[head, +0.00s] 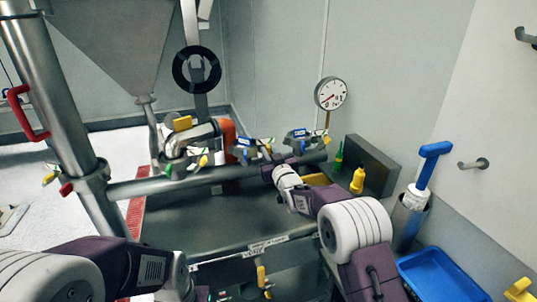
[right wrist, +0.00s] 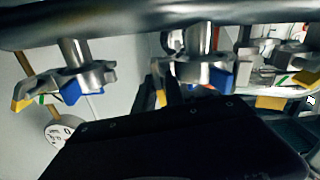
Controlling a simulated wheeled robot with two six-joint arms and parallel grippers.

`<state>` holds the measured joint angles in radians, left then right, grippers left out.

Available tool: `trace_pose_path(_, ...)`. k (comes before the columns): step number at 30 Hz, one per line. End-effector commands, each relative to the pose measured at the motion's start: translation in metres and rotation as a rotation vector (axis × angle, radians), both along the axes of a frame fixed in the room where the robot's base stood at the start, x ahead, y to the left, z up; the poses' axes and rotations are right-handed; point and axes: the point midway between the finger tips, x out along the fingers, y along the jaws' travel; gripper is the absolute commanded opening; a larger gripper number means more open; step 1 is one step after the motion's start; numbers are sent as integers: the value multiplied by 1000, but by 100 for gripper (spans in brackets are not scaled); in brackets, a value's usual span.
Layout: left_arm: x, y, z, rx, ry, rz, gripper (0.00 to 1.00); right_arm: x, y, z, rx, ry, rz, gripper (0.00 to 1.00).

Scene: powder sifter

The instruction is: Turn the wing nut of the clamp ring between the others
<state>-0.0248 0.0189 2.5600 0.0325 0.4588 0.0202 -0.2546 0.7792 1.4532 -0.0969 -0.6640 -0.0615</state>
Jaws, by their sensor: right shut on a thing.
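Three metal clamp rings sit in a row along the steel pipe in the head view: a left one (head: 183,156), a middle one (head: 249,151) and a right one (head: 302,141). Each has coloured parts around it. My right gripper (head: 268,163) is at the middle ring, shut on its wing nut, which the fingers mostly hide. The right wrist view shows the middle ring (right wrist: 195,71) above the dark gripper body, with a bit of yellow between the fingers (right wrist: 160,94). My left arm enters at lower left in the head view; its gripper is not visible.
A pressure gauge (head: 330,93) stands behind the right ring. A grey block (head: 372,160) with green and yellow bottles (head: 357,181) is to the right. A blue tray (head: 440,275) and a blue-handled tool (head: 430,160) are farther right. A steel hopper (head: 125,50) is upper left.

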Motion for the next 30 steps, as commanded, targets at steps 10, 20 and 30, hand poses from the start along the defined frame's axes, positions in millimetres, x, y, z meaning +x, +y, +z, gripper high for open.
trace_pose_path(10, 0, 0, -15, 0, 0, 0, 0, 1, -2, -2, 292, 94, -1, 0)
trace_pose_path(20, 0, 0, -22, 0, 0, 0, 0, 1, -4, -1, 571, 185, 0, 0)
trace_pose_path(30, 0, 0, -24, 0, 0, 0, 0, 1, -4, -1, 766, 249, 0, 0)
